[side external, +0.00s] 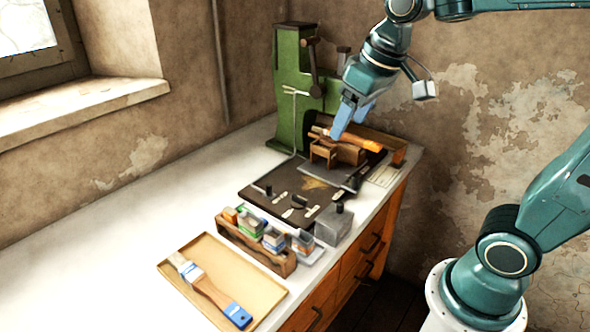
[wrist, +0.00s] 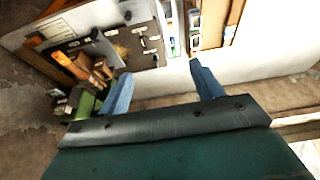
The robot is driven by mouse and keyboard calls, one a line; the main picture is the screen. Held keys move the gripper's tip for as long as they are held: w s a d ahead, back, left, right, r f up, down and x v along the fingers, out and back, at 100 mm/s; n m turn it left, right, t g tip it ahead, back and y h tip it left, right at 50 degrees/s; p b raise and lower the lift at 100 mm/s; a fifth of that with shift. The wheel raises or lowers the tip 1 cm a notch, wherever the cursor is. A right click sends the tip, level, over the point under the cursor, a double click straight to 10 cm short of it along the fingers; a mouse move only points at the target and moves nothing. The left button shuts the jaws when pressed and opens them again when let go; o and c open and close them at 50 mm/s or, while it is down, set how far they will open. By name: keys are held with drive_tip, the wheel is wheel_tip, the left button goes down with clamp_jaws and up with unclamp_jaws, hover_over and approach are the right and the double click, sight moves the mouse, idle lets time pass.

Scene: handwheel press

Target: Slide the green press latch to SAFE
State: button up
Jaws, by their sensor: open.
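The green press (side external: 292,100) stands at the back of the bench against the wall, with a dark lever on its upper right. Its dark base board (side external: 262,186) carries small dark knobs and pale labels; part of it shows in the wrist view (wrist: 150,55). I cannot make out the green latch or its SAFE mark for certain. My gripper (side external: 345,132) is in front of the press, close above the wooden block (side external: 350,153) with an orange-handled tool. In the wrist view my gripper (wrist: 161,71) has its two blue fingers wide apart with nothing between them.
A wooden rack (side external: 256,243) of small bottles stands in front of the board, beside a grey block (side external: 334,224). A tan tray (side external: 245,262) with a brush (side external: 207,287) lies nearest. The white benchtop (side external: 120,250) at left is clear. A window sill (side external: 80,108) juts out at upper left.

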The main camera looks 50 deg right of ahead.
drive_tip(key=w+d+f+g, duration=0.1)
drive_tip(key=w+f, duration=0.1)
drive_tip(key=w, duration=0.7)
drive_tip(key=g, duration=0.3)
hover_over(269, 185)
wheel_tip(269, 185, down, 19)
drive_tip(key=shift+f, duration=0.3)
drive_tip(key=shift+f, duration=4.85)
